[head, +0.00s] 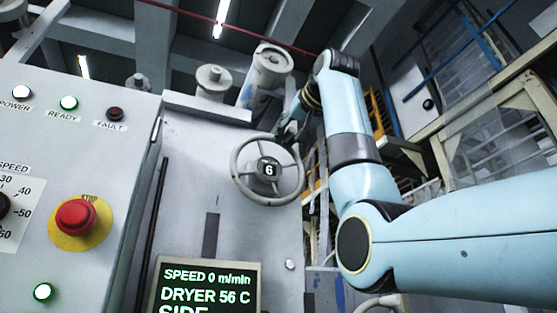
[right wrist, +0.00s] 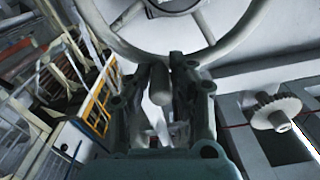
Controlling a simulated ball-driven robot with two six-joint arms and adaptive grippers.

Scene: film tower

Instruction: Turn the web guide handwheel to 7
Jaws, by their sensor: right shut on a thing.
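The web guide handwheel (head: 240,182) is a grey spoked wheel on the pale machine panel in the head view. Its dark hub display (head: 269,169) reads 6. My right gripper (head: 287,135) is at the wheel's upper right rim, partly hidden by its own arm. In the right wrist view the wheel's rim (right wrist: 232,42) crosses the top, and my right gripper (right wrist: 170,68) is shut on the wheel's handle knob (right wrist: 159,86), which stands between its fingers. My left gripper is not in view.
A control box on the left carries a red stop button (head: 76,216) and lit lamps. A screen (head: 207,287) below the wheel reads SPEED 0 m/min and DRYER 56 C. Rollers (head: 268,65) stand above the wheel. A metal frame (head: 470,110) is at the right.

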